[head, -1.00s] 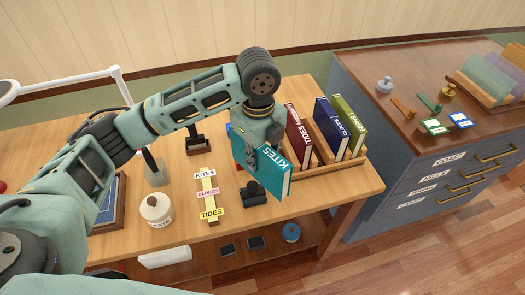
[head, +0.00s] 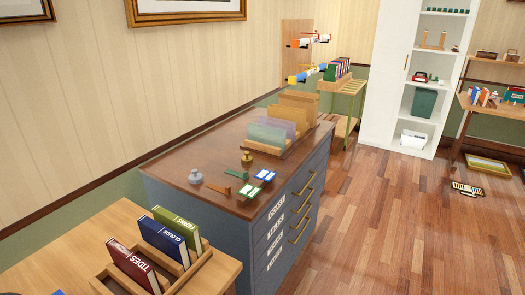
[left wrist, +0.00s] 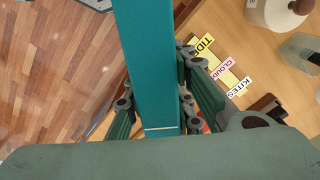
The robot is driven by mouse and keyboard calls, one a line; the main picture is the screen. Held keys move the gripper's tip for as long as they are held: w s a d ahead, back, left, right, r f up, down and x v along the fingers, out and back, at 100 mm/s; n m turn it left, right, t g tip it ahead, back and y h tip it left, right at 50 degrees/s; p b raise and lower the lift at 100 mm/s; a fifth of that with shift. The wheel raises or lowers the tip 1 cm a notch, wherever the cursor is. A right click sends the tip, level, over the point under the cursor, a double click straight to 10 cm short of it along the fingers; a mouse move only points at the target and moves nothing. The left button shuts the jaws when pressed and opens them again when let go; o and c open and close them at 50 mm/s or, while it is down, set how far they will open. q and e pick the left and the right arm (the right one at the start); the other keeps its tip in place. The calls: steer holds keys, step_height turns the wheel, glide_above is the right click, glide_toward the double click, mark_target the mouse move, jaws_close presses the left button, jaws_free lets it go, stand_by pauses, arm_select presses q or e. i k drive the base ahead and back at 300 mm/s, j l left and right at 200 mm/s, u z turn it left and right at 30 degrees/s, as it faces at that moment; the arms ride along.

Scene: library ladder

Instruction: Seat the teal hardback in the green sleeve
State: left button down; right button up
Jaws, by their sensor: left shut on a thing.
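The teal hardback (left wrist: 148,55) fills the middle of the left wrist view. My left gripper (left wrist: 156,92) is shut on it, a finger on each side of the covers. The table lies beyond the book; the gap between them cannot be told. In the head view a pale green sleeve (head: 267,134) stands at the near end of a wooden rack on the cabinet. Its opening is hard to make out. My left gripper and the teal book are not recognizable in the head view. My right gripper is in neither view.
Purple (head: 280,127) and yellow sleeves (head: 289,116) stand behind the green one. Stamps and cards lie on the near cabinet top (head: 212,172). Red (head: 132,268), navy (head: 166,242) and green books (head: 178,230) stand in the table rack.

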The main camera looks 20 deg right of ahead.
mark_target(275, 137)
steer(key=i+l, duration=0.15)
steer(key=l, duration=0.25)
steer(key=i+l, duration=0.15)
steer(key=l, duration=0.25)
steer(key=i+l, duration=0.1)
steer(key=l, duration=0.3)
